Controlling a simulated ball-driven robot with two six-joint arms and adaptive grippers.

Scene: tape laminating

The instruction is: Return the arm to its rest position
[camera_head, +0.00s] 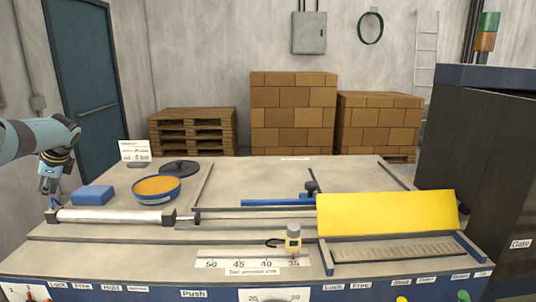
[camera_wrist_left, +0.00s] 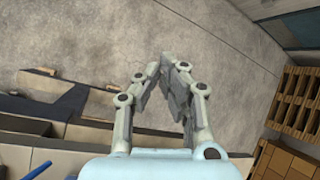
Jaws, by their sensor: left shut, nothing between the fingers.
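My left arm comes in from the left edge in the head view, with its gripper (camera_head: 48,188) hanging down beside the machine's left end. The gripper is near the blue block (camera_head: 92,195) but apart from it. In the left wrist view the fingers (camera_wrist_left: 163,72) are close together at the tips, shut and empty, with floor behind them. My right gripper does not show in either view.
The machine table (camera_head: 300,175) carries a round bowl with orange contents (camera_head: 156,187), a black disc (camera_head: 180,168), a white roller (camera_head: 110,215), a yellow panel (camera_head: 385,214) and a small yellow device (camera_head: 293,240). Pallets (camera_head: 192,130) and stacked boxes (camera_head: 293,110) stand behind. A dark cabinet (camera_head: 475,140) is at right.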

